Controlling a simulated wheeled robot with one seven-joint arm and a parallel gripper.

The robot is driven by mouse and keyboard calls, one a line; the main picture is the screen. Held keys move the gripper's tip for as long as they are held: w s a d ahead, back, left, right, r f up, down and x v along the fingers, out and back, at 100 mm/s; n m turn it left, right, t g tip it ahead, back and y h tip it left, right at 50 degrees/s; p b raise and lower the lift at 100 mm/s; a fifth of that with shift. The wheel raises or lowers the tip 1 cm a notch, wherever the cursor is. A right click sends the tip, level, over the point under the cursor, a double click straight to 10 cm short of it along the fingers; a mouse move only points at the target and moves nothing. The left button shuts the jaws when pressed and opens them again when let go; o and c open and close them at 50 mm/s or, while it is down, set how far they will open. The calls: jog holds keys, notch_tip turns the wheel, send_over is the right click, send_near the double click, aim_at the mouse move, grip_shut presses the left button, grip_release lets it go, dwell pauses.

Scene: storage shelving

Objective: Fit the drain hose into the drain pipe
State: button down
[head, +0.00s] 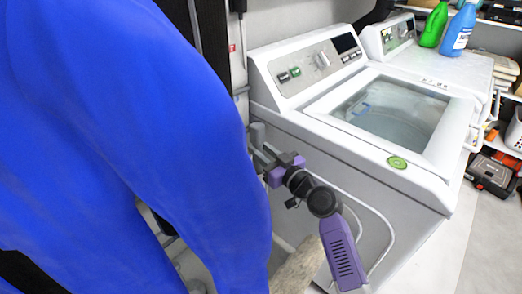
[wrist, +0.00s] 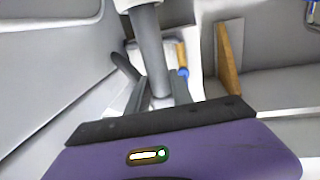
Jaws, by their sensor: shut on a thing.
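A grey drain hose (wrist: 150,50) runs down the middle of the wrist view to between the fingers of my gripper (wrist: 158,92). The gripper is shut on it. The hose's upper end meets a paler, wider collar (wrist: 133,4) at the top edge; I cannot tell whether this is the drain pipe or whether the hose is inside it. In the head view my gripper (head: 262,158) is at the left side of the near washing machine (head: 345,165), beside a short grey upright tube (head: 257,135). I cannot tell whether that tube is hose or pipe.
In the wrist view a brown upright strip (wrist: 229,60) and a yellow and blue item (wrist: 182,58) stand right of the hose. A second washer (head: 440,70) bears a green bottle (head: 433,25) and a blue bottle (head: 458,32). A large blue shape hides the head view's left.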

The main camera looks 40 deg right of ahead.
aim_at(261, 167)
notch_tip(261, 167, down, 6)
jog(key=b, duration=0.7)
jog(key=shift+f, duration=0.25)
dwell(2.0)
jog(key=shift+f+b, duration=0.2)
jog(key=shift+b, duration=0.15)
